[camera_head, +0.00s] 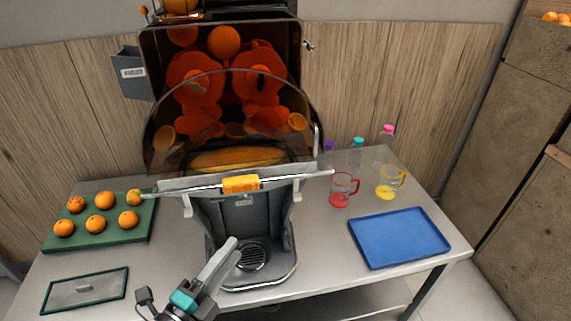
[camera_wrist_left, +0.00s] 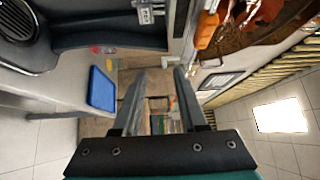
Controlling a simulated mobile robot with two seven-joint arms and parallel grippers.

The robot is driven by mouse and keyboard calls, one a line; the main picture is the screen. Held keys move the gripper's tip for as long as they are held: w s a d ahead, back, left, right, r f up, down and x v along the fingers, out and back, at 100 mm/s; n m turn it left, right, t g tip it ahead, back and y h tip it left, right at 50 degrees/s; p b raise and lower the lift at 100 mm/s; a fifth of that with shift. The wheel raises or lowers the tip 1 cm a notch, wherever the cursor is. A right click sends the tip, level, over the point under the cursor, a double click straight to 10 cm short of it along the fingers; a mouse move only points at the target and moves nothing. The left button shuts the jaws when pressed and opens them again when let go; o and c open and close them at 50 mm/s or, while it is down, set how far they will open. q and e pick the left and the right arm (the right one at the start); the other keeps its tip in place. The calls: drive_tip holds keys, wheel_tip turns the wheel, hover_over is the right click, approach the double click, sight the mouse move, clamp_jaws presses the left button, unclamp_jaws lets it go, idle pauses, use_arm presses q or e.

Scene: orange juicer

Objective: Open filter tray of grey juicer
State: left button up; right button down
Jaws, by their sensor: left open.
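The grey juicer (camera_head: 243,215) stands in the middle of the table, with a clear curved cover over its upper part. A light grey tray front (camera_head: 205,186) with an orange handle (camera_head: 241,184) runs across it below the cover. I take this for the filter tray; I cannot tell how far it is out. My left gripper (camera_head: 228,253) is in front of the juicer, below and apart from the handle. In the left wrist view its two fingers (camera_wrist_left: 160,72) are apart with nothing between them, and the orange handle (camera_wrist_left: 207,30) is at upper right. My right gripper is not in view.
A green tray with several oranges (camera_head: 105,201) is at left, above a small dark-rimmed panel (camera_head: 85,289). A blue tray (camera_head: 400,238), red cup (camera_head: 343,188) and yellow cup (camera_head: 389,182) are at right. A drain grate (camera_head: 254,256) lies in the juicer's base.

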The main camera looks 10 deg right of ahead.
use_arm(q)
wheel_tip(320, 180, up, 6)
drive_tip(key=s+d+m+h, duration=0.1)
drive_tip(key=d+m+h, duration=0.1)
drive_tip(key=m, duration=0.1)
drive_tip(key=p+x, duration=0.1)
drive_tip(key=x, duration=1.4)
drive_tip(key=shift+s+d+g+p, duration=0.15)
drive_tip(key=shift+d+g+p, duration=0.15)
drive_tip(key=shift+p, duration=0.1)
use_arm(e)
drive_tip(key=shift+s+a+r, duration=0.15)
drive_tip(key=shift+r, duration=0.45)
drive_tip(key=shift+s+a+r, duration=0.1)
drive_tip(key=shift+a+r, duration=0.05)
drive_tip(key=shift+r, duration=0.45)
use_arm(q)
drive_tip(key=shift+f, duration=0.15)
drive_tip(key=shift+c, duration=0.4)
clamp_jaws()
